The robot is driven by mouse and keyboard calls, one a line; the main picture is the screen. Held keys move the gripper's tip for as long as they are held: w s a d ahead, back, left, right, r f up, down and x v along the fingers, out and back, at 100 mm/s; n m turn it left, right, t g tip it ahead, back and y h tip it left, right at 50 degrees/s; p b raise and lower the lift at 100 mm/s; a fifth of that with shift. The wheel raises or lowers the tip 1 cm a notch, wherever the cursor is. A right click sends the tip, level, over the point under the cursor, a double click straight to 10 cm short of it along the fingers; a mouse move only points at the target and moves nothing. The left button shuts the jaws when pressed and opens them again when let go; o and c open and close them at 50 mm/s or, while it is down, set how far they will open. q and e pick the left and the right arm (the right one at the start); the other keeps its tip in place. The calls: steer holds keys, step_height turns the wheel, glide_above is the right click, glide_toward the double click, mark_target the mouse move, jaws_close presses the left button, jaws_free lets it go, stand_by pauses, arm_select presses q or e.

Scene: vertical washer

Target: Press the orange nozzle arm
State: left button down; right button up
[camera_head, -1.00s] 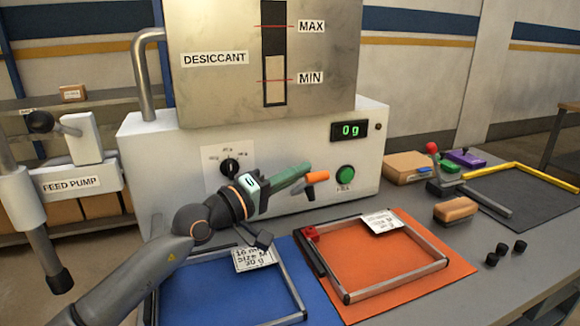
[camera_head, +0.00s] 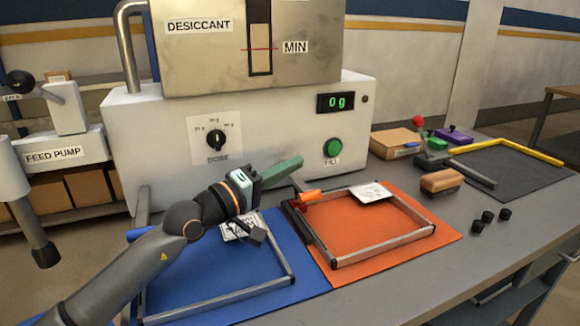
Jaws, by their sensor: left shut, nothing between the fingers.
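The orange nozzle arm (camera_head: 312,196) shows as a short orange tip in front of the white machine (camera_head: 125,125). It appears just beside the red clamp on the orange mat's frame. The rest of the arm is hidden behind my left gripper. My left gripper (camera_head: 289,165) reaches in from the left, its green fingers shut and empty. The fingers point right and lie above and left of the orange tip in the picture. I cannot tell whether they touch the nozzle arm. My right gripper is out of view.
The machine carries a dial (camera_head: 215,139), a green button (camera_head: 333,148) and a display reading 0 g. A blue mat (camera_head: 200,283) and an orange mat (camera_head: 420,255), each with a metal frame, lie in front. A brown block (camera_head: 441,181) and small black pieces lie right.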

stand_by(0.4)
arm_select(q)
steer(key=r+v, duration=0.1)
steer(key=v, duration=0.6)
steer(key=shift+s+a+f, duration=0.15)
steer(key=shift+a+f, duration=0.1)
steer(key=shift+f, duration=0.25)
